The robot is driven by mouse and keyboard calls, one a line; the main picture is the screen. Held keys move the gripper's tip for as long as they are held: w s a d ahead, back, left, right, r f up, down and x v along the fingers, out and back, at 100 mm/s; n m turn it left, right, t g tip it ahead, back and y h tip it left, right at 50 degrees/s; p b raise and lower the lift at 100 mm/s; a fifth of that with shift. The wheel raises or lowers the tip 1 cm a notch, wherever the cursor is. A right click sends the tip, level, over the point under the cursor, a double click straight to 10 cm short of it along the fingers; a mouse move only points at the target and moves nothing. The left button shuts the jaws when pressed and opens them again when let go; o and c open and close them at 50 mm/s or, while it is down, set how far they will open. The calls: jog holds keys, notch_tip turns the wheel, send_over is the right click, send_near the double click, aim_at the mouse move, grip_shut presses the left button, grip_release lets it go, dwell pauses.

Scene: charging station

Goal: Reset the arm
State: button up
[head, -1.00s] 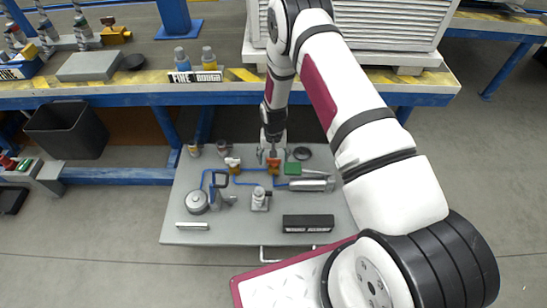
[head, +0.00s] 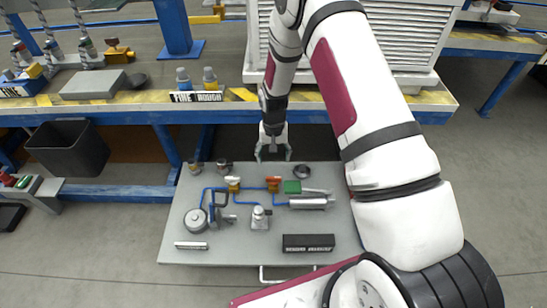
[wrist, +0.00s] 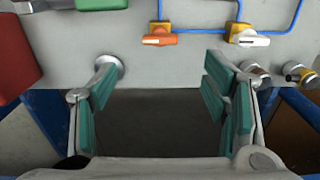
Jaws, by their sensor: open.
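My gripper (head: 273,154) hangs from my arm at the back edge of the grey cart top (head: 290,257), in front of the blue workbench. In the wrist view my gripper (wrist: 160,106) is open, with teal finger pads wide apart and nothing between them. An orange-handled valve (head: 273,184) and a white-handled valve (head: 233,183) sit on blue piping on the cart. They also show in the wrist view as the orange handle (wrist: 160,39) and the white handle (wrist: 250,39), beyond the fingers and apart from them.
The cart also holds a black box (head: 308,243), a round gauge (head: 196,221), a silver cylinder (head: 310,203) and a green block (head: 292,187). The workbench (head: 130,114) behind carries bottles (head: 210,78) and a grey slab (head: 93,85). A black bin (head: 68,148) stands at left.

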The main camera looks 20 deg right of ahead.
dwell(0.3)
jog(key=s+r, duration=0.4)
jog(key=r, duration=0.6)
jog(key=s+r+n, duration=0.1)
jog(key=s+r, duration=0.4)
jog(key=r, duration=0.5)
jog(key=s+r, duration=0.4)
jog(key=r, duration=0.6)
jog(key=s+r+n, duration=0.1)
jog(key=s+r, duration=0.2)
jog(key=s, duration=0.7)
jog(key=s+r, duration=0.3)
jog(key=s, duration=0.6)
jog(key=s+r+n, duration=0.1)
jog(key=s+r, duration=0.3)
jog(key=s, duration=0.6)
notch_tip(320, 180, up, 35)
jog(key=t+p, duration=0.4)
jog(key=p, duration=2.9)
jog(key=shift+w+f+n, duration=0.15)
jog(key=shift+w+n, duration=0.1)
jog(key=shift+n, duration=0.15)
